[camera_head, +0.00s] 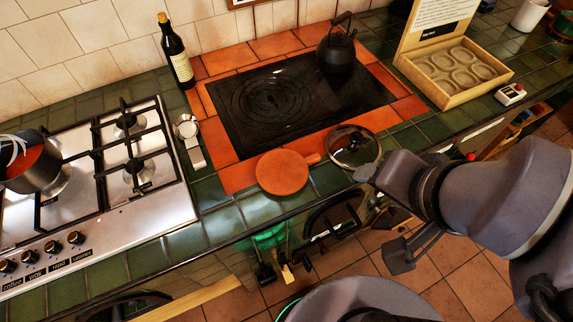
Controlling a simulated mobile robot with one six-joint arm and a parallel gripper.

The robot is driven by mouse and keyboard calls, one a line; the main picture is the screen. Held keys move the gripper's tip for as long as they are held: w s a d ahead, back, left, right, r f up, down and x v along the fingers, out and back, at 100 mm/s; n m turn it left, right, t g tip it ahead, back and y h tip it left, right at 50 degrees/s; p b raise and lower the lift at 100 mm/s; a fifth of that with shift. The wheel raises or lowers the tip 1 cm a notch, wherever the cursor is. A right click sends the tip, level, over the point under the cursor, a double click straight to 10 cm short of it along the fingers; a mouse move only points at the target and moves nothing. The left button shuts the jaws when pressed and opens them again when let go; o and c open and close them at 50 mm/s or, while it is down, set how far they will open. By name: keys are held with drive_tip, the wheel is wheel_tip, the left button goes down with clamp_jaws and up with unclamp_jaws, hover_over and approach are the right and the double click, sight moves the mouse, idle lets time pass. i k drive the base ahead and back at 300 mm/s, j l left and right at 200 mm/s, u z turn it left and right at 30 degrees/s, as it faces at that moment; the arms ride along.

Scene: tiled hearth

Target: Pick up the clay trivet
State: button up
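The clay trivet (282,171) is a round, flat orange-red disc with a short handle pointing right. It lies on the terracotta tile border at the front edge of the hearth. My gripper (384,216) is to the right of the trivet, apart from it. Its two dark fingers are spread, one near the glass lid and one lower, over the floor in the picture. Nothing shows between them.
A glass lid (354,146) lies just right of the trivet. A black kettle (336,50) stands on the black hob plate (290,105). A bottle (175,52), a gas stove (150,205) with a pot (32,165), and a wooden box (455,92) stand around.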

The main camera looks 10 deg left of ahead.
sight(279, 172)
drive_tip(key=i+l+u, duration=0.15)
drive_tip(key=u, duration=0.3)
drive_tip(key=i+l+u, duration=0.1)
drive_tip(key=l+u, duration=0.25)
drive_tip(key=u, duration=0.15)
drive_tip(key=l+u, duration=0.3)
drive_tip(key=u, duration=0.15)
drive_tip(key=l+u, duration=0.65)
drive_tip(key=u, duration=0.3)
